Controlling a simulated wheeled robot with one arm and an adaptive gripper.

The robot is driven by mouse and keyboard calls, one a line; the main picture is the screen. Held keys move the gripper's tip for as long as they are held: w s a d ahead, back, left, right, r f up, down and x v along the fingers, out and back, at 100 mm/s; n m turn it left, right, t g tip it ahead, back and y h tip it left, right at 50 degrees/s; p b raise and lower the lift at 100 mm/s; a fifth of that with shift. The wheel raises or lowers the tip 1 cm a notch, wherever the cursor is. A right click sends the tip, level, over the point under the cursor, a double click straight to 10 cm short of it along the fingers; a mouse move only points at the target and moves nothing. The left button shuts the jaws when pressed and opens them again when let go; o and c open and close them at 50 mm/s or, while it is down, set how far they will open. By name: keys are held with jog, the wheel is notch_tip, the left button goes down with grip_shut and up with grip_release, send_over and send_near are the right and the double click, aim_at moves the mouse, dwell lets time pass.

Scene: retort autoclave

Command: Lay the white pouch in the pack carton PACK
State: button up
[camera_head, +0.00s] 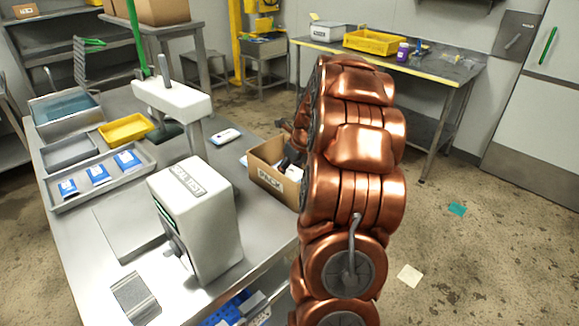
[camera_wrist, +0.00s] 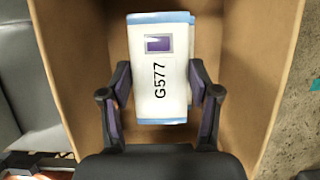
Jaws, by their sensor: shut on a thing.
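The open brown carton marked PACK (camera_head: 262,178) stands on the steel table's right side; its inner walls fill the wrist view (camera_wrist: 78,45). The white pouch with blue ends (camera_wrist: 150,70), a purple square and the print G577 lies between my fingers in the wrist view. My gripper (camera_wrist: 160,80) is shut on the pouch's two side edges, over the carton's open inside. Whether the pouch touches the carton floor, I cannot tell. In the head view my copper arm hides the carton's right part and most of the gripper.
A white SEALTEST machine (camera_head: 195,215) stands on the table left of the carton. A steel tray (camera_head: 100,180) holds several blue-and-white packs. A yellow tray (camera_head: 125,130) and a small white device (camera_head: 225,136) lie behind.

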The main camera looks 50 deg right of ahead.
jog(key=shift+f, duration=0.2)
jog(key=o, duration=1.3)
jog(key=shift+r, duration=0.1)
jog(key=shift+r, duration=0.2)
jog(key=b+v, duration=0.1)
jog(key=v, duration=1.1)
jog(key=shift+b, duration=0.4)
